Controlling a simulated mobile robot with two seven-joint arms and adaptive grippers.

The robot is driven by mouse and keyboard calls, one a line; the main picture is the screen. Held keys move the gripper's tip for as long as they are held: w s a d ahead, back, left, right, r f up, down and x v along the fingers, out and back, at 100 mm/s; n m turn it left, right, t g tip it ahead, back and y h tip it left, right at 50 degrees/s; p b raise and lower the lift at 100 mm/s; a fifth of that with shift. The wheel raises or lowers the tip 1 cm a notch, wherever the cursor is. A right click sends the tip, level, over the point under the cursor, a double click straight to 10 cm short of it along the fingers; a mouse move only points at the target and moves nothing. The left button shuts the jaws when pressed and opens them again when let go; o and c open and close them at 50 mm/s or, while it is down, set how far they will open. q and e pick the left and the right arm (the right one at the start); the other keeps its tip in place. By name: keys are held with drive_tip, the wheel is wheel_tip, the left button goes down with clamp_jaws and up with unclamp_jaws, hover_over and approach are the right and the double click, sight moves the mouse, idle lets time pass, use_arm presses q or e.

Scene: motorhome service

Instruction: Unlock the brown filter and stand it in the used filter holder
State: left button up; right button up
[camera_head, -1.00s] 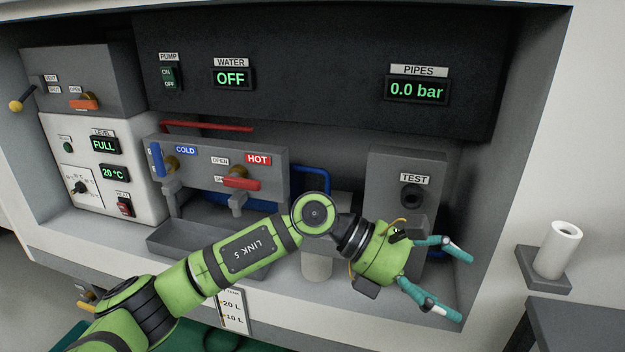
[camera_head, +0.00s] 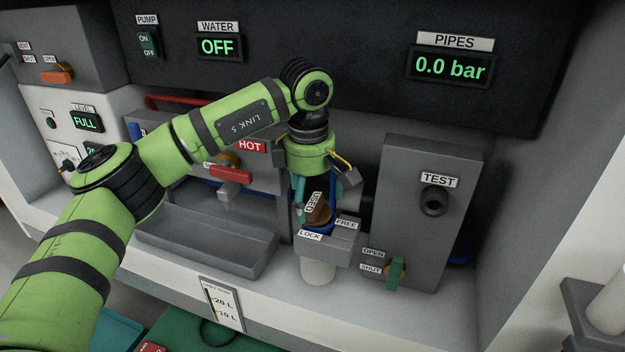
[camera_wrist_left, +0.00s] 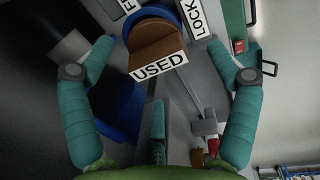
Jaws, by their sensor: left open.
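The brown filter (camera_head: 319,212) sits in a blue collar at the grey housing (camera_head: 340,240), with a USED label on it. LOCK and FREE labels are beside it on the housing. In the left wrist view the brown filter (camera_wrist_left: 155,38) shows near the top centre. My left gripper (camera_head: 317,196) points down over the filter, in front of the panel. In the left wrist view my left gripper (camera_wrist_left: 160,50) is open, with its teal fingers apart on either side of the filter. Contact cannot be told. My right gripper is out of view. I cannot make out the used filter holder.
A grey TEST box (camera_head: 413,225) stands close to the right of the filter, with a green OPEN/SHUT lever (camera_head: 396,272) at its foot. A grey sink tray (camera_head: 205,245) is to the left. A white cylinder (camera_head: 608,305) stands on a bracket at the far right.

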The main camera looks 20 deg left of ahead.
sight(313, 203)
use_arm(q)
drive_tip(key=shift+w+f, duration=0.15)
drive_tip(key=shift+f, duration=1.3)
drive_tip(key=c, duration=1.7)
drive_tip(key=shift+d+n, duration=0.1)
drive_tip(key=shift+n, duration=1.1)
drive_tip(key=shift+c, duration=0.2)
drive_tip(key=n, duration=0.4)
drive_tip(key=shift+f+n+y+p, duration=0.15)
drive_tip(key=shift+n+y+p, duration=0.15)
drive_tip(key=shift+y, duration=0.1)
